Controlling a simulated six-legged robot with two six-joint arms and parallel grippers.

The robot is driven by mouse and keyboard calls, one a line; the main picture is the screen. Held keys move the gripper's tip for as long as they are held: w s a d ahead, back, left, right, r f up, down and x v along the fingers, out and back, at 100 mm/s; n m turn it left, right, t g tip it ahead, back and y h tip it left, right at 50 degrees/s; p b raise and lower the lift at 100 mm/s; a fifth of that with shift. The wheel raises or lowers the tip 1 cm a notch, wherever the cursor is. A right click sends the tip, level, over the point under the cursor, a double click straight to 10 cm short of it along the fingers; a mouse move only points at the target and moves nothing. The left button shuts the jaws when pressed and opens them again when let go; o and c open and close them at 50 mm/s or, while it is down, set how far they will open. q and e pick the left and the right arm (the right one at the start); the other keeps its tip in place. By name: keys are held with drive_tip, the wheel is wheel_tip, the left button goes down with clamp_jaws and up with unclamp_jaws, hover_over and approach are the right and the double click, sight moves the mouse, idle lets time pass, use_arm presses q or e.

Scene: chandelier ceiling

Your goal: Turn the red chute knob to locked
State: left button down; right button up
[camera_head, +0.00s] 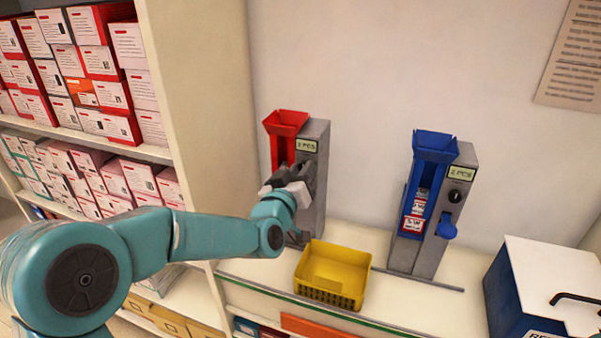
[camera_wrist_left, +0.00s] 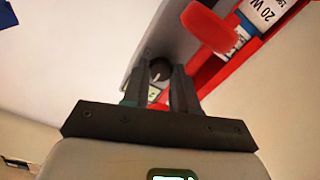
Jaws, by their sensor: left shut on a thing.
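The red chute (camera_head: 286,122) tops a grey dispenser (camera_head: 318,190) with a "2 PCS" label, left of centre on the counter. My left gripper (camera_head: 296,178) is at the front of this dispenser and covers its knob in the head view. In the left wrist view the dark round knob (camera_wrist_left: 159,70) sits between the fingertips of my left gripper (camera_wrist_left: 160,78), which is shut on it. The knob's marking and exact angle are hard to read. A red lever (camera_wrist_left: 209,25) shows beside the knob. My right gripper is not in view.
A yellow basket (camera_head: 332,275) stands on the counter just in front of the red dispenser. A blue chute (camera_head: 434,147) with its own dispenser stands to the right. A blue and white box (camera_head: 545,285) is at the far right. Shelves of cartons (camera_head: 95,75) stand left.

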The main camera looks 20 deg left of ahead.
use_arm(q)
drive_tip(key=shift+f+m+b, duration=0.15)
drive_tip(key=shift+m+b, duration=0.45)
drive_tip(key=shift+m, duration=0.1)
drive_tip(key=shift+m+b, duration=0.65)
drive_tip(key=shift+m, duration=0.55)
drive_tip(key=m, duration=0.4)
drive_tip(key=shift+b, duration=0.4)
drive_tip(key=m, duration=0.5)
drive_tip(key=shift+d, duration=0.1)
drive_tip(key=shift+m+p, duration=0.35)
drive_tip(key=shift+m, duration=1.95)
drive_tip(key=c, duration=0.9)
unclamp_jaws()
